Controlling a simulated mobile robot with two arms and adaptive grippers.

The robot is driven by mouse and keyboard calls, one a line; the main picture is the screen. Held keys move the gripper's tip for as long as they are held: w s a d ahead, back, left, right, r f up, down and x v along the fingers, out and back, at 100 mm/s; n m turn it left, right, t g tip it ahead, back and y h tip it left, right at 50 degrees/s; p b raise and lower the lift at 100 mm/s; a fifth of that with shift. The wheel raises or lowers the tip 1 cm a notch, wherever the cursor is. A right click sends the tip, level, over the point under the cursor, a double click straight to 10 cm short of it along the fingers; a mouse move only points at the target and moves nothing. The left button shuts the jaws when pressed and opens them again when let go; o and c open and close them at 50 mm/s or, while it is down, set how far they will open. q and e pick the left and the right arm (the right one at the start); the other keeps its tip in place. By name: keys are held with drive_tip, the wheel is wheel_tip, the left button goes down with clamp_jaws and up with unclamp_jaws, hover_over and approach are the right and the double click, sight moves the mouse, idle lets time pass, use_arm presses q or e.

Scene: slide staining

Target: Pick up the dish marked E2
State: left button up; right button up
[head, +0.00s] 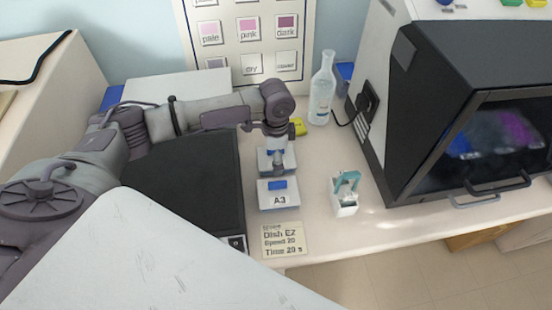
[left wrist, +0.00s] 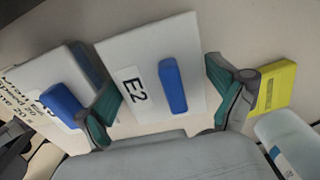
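The dish marked E2 (left wrist: 146,55) is a white slab with a blue handle on top, and fills the middle of the left wrist view. In the head view it (head: 264,161) is partly hidden under my left arm. My left gripper (left wrist: 162,74) is open, with one teal-tipped finger on each side of the E2 dish and its blue handle between them. I cannot tell if the fingers touch the dish. The left finger lies by the gap to the dish marked A3 (head: 279,201). My right gripper is not in view.
A note reading Dish E2 (head: 284,239) lies in front of A3. A white holder with a teal item (head: 344,206), a clear bottle (head: 322,92) and a yellow block (left wrist: 274,88) stand nearby. A dark flat panel (head: 190,180) lies left, a large black-fronted machine (head: 430,95) right.

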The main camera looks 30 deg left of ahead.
use_arm(q)
drive_tip(key=c, duration=0.8)
